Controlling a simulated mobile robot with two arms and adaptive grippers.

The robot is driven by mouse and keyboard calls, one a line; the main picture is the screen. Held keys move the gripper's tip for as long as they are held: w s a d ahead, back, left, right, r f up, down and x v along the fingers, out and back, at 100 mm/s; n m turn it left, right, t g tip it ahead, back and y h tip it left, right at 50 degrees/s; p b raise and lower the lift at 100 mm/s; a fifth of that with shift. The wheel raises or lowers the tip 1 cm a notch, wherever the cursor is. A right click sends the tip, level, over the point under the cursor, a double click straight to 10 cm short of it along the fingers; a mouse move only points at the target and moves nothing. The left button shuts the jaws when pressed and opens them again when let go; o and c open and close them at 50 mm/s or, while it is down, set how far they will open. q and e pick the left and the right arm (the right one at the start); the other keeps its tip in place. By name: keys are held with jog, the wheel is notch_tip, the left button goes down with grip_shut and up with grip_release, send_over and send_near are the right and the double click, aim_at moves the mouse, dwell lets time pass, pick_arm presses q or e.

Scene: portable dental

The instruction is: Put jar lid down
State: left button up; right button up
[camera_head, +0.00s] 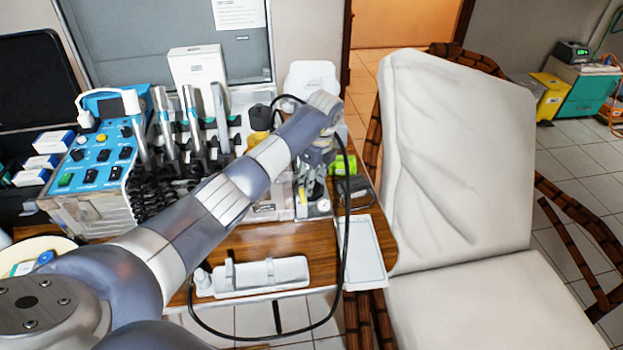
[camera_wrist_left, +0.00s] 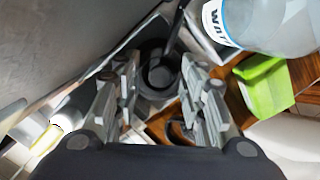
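My left gripper (camera_head: 312,190) points down over the back right of the wooden table. In the left wrist view its two fingers (camera_wrist_left: 158,75) stand apart. A dark round piece (camera_wrist_left: 157,82), possibly the jar lid, shows between the fingertips. I cannot tell whether the fingers touch it or it lies beyond them. In the head view the gripper and arm hide this piece. A yellowish jar with a black top (camera_head: 260,116) stands left of the gripper, partly behind my arm. My right gripper is not in view.
A green item (camera_head: 343,165) stands right of the gripper; a clear bottle (camera_wrist_left: 262,24) is close in the wrist view. White trays (camera_head: 364,252) (camera_head: 262,277) lie at the table front, with bare wood behind. A black cable loops there. A reclining chair (camera_head: 460,160) is at right.

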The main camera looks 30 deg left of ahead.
aim_at(317, 191)
pick_arm(q)
jog(key=shift+r, duration=0.2)
notch_tip(317, 191, up, 12)
jog(key=d, duration=0.1)
jog(key=shift+d+b, duration=0.4)
jog(key=shift+b, duration=0.05)
jog(key=shift+s+f, duration=0.1)
